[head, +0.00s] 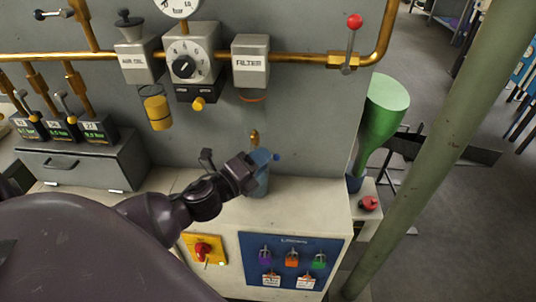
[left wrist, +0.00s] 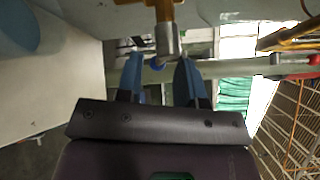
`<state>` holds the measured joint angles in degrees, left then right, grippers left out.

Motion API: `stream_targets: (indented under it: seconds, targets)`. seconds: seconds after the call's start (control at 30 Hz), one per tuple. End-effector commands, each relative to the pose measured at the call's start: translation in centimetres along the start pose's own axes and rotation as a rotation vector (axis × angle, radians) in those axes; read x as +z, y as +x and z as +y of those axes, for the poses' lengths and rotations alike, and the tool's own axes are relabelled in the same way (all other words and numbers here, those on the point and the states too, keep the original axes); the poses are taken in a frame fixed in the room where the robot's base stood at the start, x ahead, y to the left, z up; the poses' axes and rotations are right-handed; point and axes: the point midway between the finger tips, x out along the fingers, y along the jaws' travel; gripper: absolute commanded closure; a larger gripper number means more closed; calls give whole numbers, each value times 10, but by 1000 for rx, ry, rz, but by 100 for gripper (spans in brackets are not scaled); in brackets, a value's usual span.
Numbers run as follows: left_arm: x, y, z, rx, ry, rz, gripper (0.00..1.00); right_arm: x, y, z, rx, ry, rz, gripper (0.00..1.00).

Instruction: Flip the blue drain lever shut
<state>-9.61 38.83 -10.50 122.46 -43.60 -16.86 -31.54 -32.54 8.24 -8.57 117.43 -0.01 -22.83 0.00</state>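The filter block (head: 250,62) hangs on the copper pipe, and its brass drain fitting (head: 254,137) points down below it. The small blue drain lever (head: 276,157) shows just right of my left gripper (head: 262,158). I cannot tell whether a finger touches the lever; most of the lever is hidden. My right gripper is not in view.
A red-knobbed lever (head: 352,40) is on the pipe. A green funnel (head: 383,115) and a green post (head: 440,135) stand at the right.

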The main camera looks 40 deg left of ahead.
Motion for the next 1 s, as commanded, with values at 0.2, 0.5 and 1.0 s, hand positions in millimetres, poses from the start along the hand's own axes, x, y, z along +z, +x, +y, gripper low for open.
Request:
stream_targets:
  seconds: [0.2,0.5,1.0]
  targets:
    - [0,22,0,-1,1,0,66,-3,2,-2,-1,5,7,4]
    - [0,29,0,1,0,0,66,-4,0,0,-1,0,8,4]
    - [0,28,0,-2,-5,-1,100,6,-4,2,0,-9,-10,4]
